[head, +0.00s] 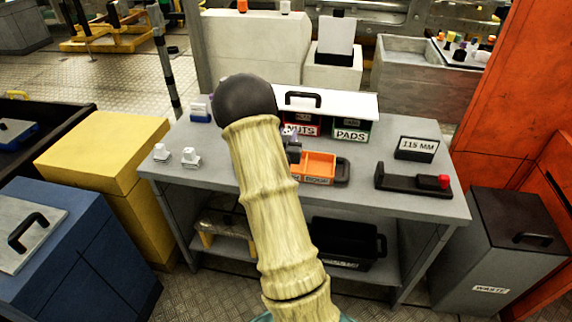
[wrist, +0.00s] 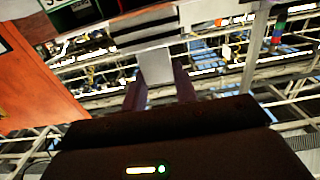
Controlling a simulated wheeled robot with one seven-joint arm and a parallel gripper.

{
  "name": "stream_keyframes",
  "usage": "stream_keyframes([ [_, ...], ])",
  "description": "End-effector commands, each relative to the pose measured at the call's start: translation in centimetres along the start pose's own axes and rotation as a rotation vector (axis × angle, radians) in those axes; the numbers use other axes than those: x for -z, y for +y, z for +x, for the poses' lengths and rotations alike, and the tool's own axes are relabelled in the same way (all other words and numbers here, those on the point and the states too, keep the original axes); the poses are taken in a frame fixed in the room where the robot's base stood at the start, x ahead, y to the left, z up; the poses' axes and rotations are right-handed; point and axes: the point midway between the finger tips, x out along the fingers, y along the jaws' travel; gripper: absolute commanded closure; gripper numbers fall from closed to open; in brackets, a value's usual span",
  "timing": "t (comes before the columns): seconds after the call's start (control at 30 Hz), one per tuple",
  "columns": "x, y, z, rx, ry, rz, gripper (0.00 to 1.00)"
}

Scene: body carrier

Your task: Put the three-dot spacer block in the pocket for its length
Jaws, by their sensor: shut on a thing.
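My gripper (wrist: 158,88) is shut on a pale grey block (wrist: 157,65), which sticks out beyond the two fingertips in the wrist view. No dots can be made out on the face I see, so I cannot tell its dot count. In the head view my arm hides most of the gripper and the block. An orange tray (head: 320,157) with a dark handle lies on the grey bench (head: 350,205), just right of my arm. Its label is too small to read, and its left part is hidden. I cannot make out any length pockets.
Behind the tray are bins marked NUTS and PADS (head: 350,134) under a white top (head: 345,106). A 115 MM sign (head: 416,148) and a black fixture with a red knob (head: 412,180) stand right. Two small white pieces (head: 190,157) stand left.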

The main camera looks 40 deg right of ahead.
Motion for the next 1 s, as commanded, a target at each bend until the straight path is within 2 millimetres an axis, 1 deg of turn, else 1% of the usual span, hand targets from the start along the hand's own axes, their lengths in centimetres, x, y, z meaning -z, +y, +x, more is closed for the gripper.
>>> stream_keyframes([
  [0.17, -0.1, 0.3, 0.1, -0.006, 0.001, 0.000, 1.00],
  [0.27, -0.7, 0.3, 0.1, -0.006, -0.001, -0.002, 1.00],
  [0.37, -2.1, 0.2, 0.0, -0.003, -0.003, -0.003, 1.00],
  [0.5, -4.5, 0.1, 0.0, -0.001, -0.003, -0.003, 1.00],
  [0.6, -5.6, 0.0, 0.0, 0.001, -0.001, -0.002, 1.00],
  [0.7, -5.9, -0.1, 0.0, 0.001, 0.000, 0.000, 1.00],
  [0.93, -5.9, -0.1, 0.0, 0.002, 0.001, 0.000, 1.00],
  [1.0, -6.2, -0.1, 0.0, 0.001, 0.000, 0.000, 1.00],
])
